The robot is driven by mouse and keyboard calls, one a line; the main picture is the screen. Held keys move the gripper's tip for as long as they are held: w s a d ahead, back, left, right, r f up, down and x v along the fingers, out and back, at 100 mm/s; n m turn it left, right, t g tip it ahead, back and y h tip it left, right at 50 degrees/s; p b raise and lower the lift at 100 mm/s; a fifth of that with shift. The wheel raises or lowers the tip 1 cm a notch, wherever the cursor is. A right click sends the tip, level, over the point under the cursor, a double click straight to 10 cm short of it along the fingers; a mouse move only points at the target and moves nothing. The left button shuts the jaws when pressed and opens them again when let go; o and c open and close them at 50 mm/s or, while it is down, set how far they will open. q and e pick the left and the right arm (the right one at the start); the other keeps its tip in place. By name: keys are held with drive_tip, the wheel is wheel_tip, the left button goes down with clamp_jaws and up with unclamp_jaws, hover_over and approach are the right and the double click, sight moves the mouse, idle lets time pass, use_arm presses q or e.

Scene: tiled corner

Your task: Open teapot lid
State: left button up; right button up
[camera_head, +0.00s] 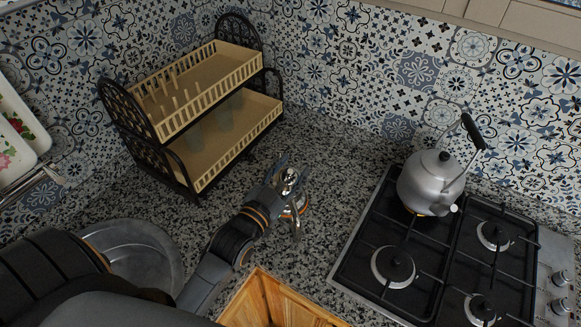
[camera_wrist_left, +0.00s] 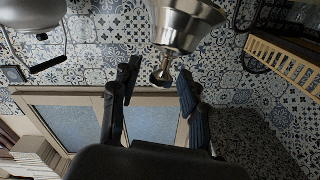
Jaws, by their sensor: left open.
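A small shiny metal teapot (camera_head: 297,208) stands on the speckled counter, partly hidden by my left gripper (camera_head: 288,174) in the head view. In the left wrist view, the picture is upside down. The teapot's silver body (camera_wrist_left: 187,22) is at the top, and its lid knob (camera_wrist_left: 162,76) points down. My left gripper's two dark fingers (camera_wrist_left: 160,72) are apart, one on each side of the knob, with gaps visible. The lid appears seated on the pot. My right gripper is not in view.
A grey kettle (camera_head: 432,183) with a black handle sits on the black gas hob (camera_head: 345,262) to the right. A two-tier dish rack (camera_head: 245,140) stands behind left. A round metal sink (camera_head: 165,246) is at lower left. Counter between teapot and hob is clear.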

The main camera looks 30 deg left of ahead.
use_arm(q)
clamp_jaws()
drive_tip(key=shift+f, duration=0.1)
idle(0.3)
